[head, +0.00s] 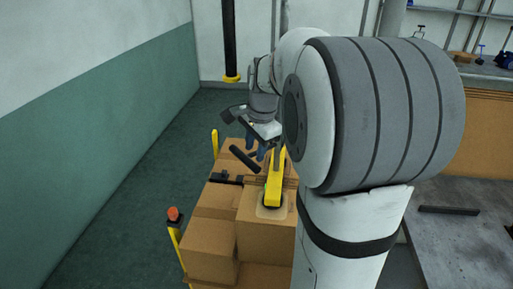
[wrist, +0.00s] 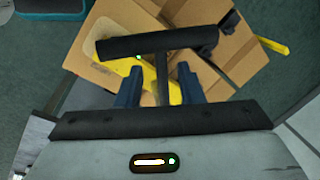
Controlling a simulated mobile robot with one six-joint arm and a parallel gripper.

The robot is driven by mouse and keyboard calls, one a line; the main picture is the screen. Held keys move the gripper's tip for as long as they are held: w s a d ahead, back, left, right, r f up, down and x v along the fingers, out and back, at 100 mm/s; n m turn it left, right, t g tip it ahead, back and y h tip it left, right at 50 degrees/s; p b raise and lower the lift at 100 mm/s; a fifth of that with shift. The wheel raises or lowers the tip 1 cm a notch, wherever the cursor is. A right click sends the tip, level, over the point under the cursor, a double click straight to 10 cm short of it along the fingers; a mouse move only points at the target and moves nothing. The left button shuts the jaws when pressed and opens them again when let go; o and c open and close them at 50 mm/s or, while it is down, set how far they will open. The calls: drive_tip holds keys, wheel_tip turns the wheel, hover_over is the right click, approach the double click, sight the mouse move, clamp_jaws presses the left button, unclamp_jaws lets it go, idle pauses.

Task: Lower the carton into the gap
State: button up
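A brown carton (head: 266,238) shows at the near right of a group of cartons. A pale pad (head: 262,213) rests on its top, at the foot of a yellow arm (head: 274,185). In the wrist view the carton (wrist: 190,20), pad (wrist: 104,52) and yellow arm (wrist: 128,32) lie beyond the fingers. My gripper (wrist: 160,72) is above the cartons, its two dark blue fingers apart. A black crossbar (wrist: 145,42) with a dark stem (wrist: 161,85) shows between them. Whether the fingers grip the stem or yellow arm is unclear. The gap is not clearly visible.
Neighbouring cartons (head: 210,248) stand close together on the left. An orange-topped yellow post (head: 174,222) marks the near left corner, and another yellow post (head: 214,142) stands farther back. Floor (head: 110,200) is clear to the left. My arm hides the right side.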

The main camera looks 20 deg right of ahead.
wheel_tip(320, 180, up, 7)
drive_tip(key=s, duration=0.1)
drive_tip(key=shift+s+d+r, duration=0.15)
drive_tip(key=shift+s+d, duration=0.05)
drive_tip(key=shift+s, duration=0.05)
